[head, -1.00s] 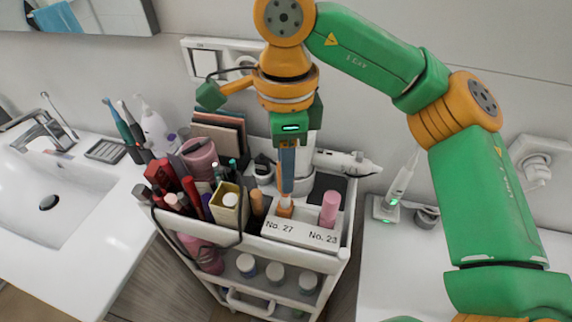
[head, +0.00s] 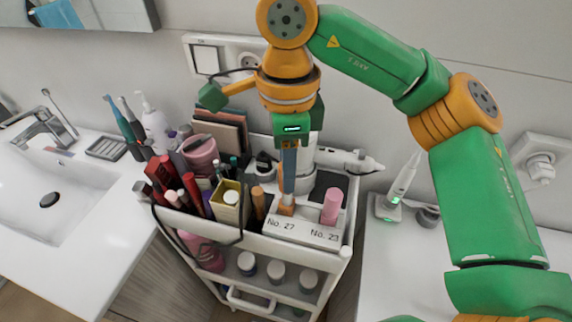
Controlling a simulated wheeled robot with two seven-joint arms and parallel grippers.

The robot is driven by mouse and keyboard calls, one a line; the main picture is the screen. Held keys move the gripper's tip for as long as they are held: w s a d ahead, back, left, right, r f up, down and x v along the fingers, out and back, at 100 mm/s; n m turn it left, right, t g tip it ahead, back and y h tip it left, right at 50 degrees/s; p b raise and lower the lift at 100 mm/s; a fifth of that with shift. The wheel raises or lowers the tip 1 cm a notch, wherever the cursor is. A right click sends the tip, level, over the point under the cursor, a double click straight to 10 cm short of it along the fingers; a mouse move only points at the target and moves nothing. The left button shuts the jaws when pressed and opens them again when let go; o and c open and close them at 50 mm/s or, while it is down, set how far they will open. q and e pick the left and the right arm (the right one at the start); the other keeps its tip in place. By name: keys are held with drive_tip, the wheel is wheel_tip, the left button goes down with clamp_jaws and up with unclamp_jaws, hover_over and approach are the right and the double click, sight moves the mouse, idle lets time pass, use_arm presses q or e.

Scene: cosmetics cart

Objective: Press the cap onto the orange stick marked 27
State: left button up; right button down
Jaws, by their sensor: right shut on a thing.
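The orange stick (head: 286,210) stands in the white holder (head: 279,231) behind the label No. 27. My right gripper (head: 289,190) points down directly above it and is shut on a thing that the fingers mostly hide. I cannot clearly make out the cap or whether it touches the stick. A pink stick (head: 331,206) stands upright behind the label No. 23, to the right of the gripper. My left gripper is not in view.
The cart (head: 345,247) is crowded on its left with several red tubes, a pink cup (head: 200,153) and a cream square container (head: 230,205). A white device (head: 347,160) lies behind the holder. A sink (head: 52,207) is at left.

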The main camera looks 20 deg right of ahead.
drive_tip(key=shift+f+b, duration=0.35)
drive_tip(key=shift+f, duration=0.05)
drive_tip(key=shift+f, duration=0.2)
idle(0.3)
drive_tip(key=shift+f, duration=0.1)
idle(0.4)
drive_tip(key=shift+f+b, duration=0.6)
drive_tip(key=shift+b, duration=0.1)
drive_tip(key=shift+f, duration=0.1)
drive_tip(key=shift+f+b, duration=0.4)
drive_tip(key=shift+f, duration=0.1)
idle(0.4)
